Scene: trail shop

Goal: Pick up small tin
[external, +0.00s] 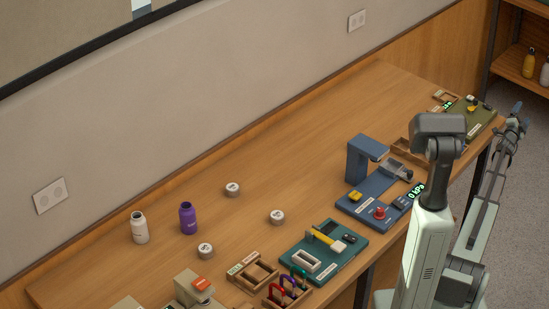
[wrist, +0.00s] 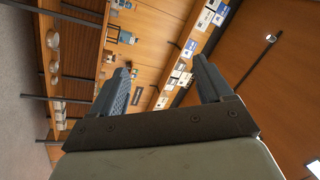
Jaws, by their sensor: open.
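Several small round objects with pale, labelled lids that look like small tins are on the wooden table in the external view. One small tin (external: 232,189) is at the back, a second small tin (external: 277,217) is to its right and nearer, and a third small tin (external: 205,250) is nearer the front left. My gripper (external: 518,107) is at the far right, beyond the table's right edge and far from the tins. In the wrist view my gripper (wrist: 160,82) is open, with nothing between its fingers. No table tin is recognisable in that view.
A white bottle (external: 140,228) and purple bottle (external: 188,218) stand left of the tins. A teal board (external: 322,252), blue device (external: 368,195) and wooden holder (external: 253,272) lie towards the front and right. The table's back middle is clear. Shelves (wrist: 62,65) show in the wrist view.

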